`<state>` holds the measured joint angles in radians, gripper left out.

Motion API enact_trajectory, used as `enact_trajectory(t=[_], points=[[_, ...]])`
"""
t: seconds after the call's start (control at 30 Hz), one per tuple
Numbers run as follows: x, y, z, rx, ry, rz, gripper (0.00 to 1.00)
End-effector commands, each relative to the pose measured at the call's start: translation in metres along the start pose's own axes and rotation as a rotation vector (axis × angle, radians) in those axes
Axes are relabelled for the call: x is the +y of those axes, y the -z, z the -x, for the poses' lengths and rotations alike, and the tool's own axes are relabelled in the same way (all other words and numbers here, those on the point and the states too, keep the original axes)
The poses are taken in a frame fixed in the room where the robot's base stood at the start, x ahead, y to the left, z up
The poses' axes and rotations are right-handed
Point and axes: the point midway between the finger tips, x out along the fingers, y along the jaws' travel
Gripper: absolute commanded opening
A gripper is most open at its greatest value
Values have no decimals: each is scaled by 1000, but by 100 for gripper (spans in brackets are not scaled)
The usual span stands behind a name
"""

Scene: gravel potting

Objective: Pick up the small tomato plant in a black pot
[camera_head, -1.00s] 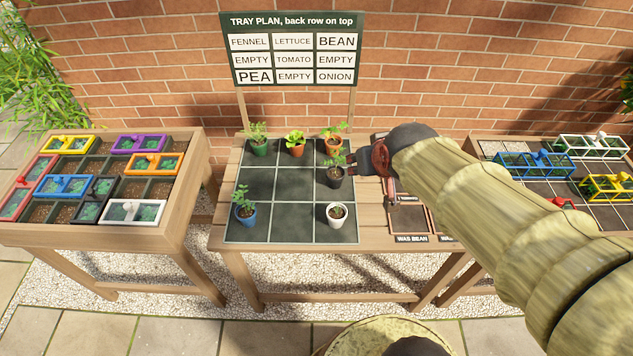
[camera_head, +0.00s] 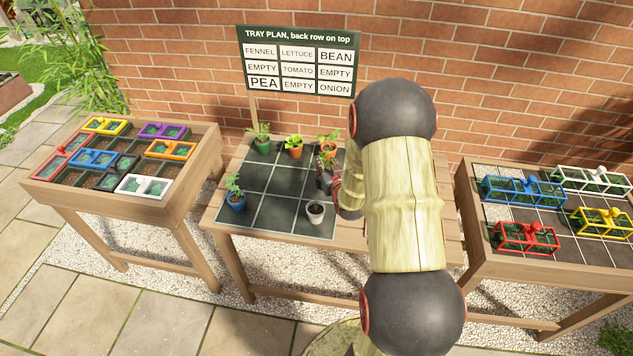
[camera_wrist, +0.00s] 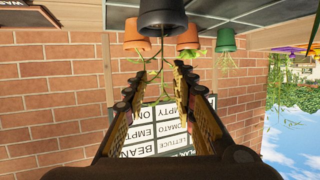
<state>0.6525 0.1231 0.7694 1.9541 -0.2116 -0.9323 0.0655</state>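The tomato plant in a black pot shows in the wrist view, where the picture is upside down. Its black pot (camera_wrist: 162,18) is at top centre, just beyond my fingertips, and its thin stems and leaves hang between them. My gripper (camera_wrist: 160,75) is open, with a finger on each side of the foliage; I see no grip on the pot.
Green (camera_head: 262,146), orange (camera_head: 294,152) and terracotta (camera_head: 328,142) pots stand in the back row. A blue pot (camera_head: 237,203) and a white pot (camera_head: 315,213) stand in front. A plan board (camera_head: 298,62) rises behind. Side tables hold coloured boxes, such as a red one (camera_head: 525,238).

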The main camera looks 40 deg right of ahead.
Motion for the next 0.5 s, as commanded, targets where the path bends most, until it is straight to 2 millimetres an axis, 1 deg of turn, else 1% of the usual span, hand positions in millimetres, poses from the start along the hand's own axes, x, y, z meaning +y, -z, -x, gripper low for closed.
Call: enact_trajectory(t=[0.03, 0.27, 0.4, 0.5], points=[[-1, -1, -7, 0, 1, 0, 26], [-4, -2, -24, -1, 1, 1, 26], [-8, -4, -45, 0, 2, 1, 26], [-7, -3, -58, -1, 1, 1, 26]])
